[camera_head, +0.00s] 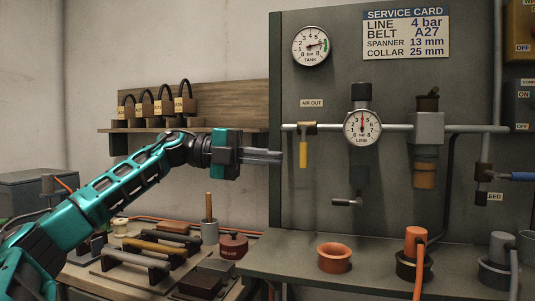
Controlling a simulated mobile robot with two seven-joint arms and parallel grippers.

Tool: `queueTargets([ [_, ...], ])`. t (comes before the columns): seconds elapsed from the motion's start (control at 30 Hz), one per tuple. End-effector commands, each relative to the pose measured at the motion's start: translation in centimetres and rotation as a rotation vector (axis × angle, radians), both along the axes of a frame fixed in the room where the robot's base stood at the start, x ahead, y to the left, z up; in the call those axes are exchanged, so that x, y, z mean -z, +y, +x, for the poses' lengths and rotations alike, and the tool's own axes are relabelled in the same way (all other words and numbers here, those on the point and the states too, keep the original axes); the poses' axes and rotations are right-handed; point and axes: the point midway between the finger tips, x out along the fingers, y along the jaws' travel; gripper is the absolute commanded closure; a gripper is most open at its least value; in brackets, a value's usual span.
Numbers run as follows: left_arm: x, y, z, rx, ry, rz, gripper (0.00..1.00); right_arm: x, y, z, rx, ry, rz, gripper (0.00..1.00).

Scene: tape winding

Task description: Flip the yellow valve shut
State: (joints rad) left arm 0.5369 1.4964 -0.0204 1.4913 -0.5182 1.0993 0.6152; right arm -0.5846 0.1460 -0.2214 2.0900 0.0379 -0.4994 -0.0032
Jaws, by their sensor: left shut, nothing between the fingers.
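The yellow valve handle (303,153) hangs straight down from a brass-coloured valve body on the grey pipe (390,127), below the AIR OUT label (312,103). My left gripper (281,157) comes in from the left, level with the handle. Its fingers are together, empty, and point right, with their tips a little left of the handle in the picture. A small gap shows between tips and handle; I cannot tell the difference in depth. My right gripper is not in view.
Right of the valve are the LINE gauge (362,128) with a regulator, and a filter unit (427,130). A blue-handled lever (522,177) is at the far right. Below, the bench (300,266) holds an orange cup (334,257) and plugs. Padlocks (165,104) stand on a shelf.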

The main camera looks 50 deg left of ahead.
Motion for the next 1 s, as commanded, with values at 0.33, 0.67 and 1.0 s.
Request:
queueTargets([
  [0.33,0.7,4.1,-3.1,-0.003,-0.003,0.0,1.0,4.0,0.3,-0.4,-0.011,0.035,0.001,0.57],
  [0.67,0.0,7.6,-6.0,0.0,-0.004,-0.002,1.0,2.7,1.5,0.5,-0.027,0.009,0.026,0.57],
  [1.0,0.0,7.8,-6.3,0.001,-0.001,0.0,1.0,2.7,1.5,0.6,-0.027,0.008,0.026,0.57],
])
